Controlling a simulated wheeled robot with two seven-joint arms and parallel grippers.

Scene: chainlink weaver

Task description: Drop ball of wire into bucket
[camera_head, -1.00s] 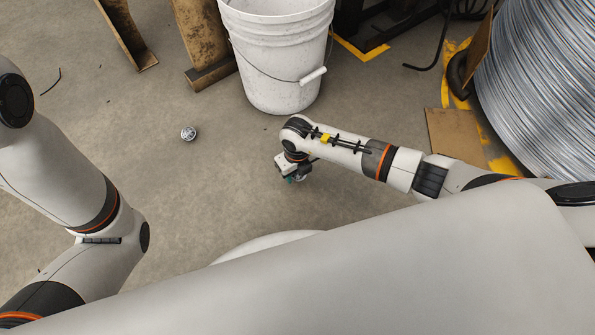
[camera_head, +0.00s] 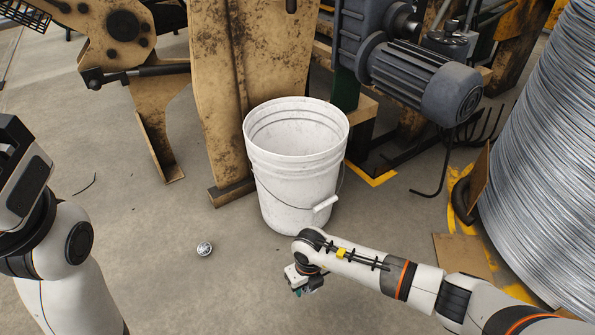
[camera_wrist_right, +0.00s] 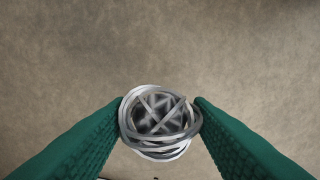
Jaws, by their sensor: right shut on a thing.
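A ball of shiny grey wire (camera_wrist_right: 160,122) sits between the two green fingers of my right gripper in the right wrist view. The right gripper (camera_wrist_right: 160,118) is shut on it. In the head view my right gripper (camera_head: 303,288) points down at the floor in front of the bucket, and the held ball is hidden there. The white bucket (camera_head: 295,190) stands upright on the floor with its open top showing, just behind my right wrist. Another ball of wire (camera_head: 204,249) lies on the floor left of the bucket. My left gripper is out of view.
A rusty tan machine frame (camera_head: 225,90) stands behind the bucket. A grey motor (camera_head: 425,85) is behind it on the right. A large wire coil (camera_head: 545,150) and a cardboard piece (camera_head: 463,255) are at the right. The floor around the loose ball is clear.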

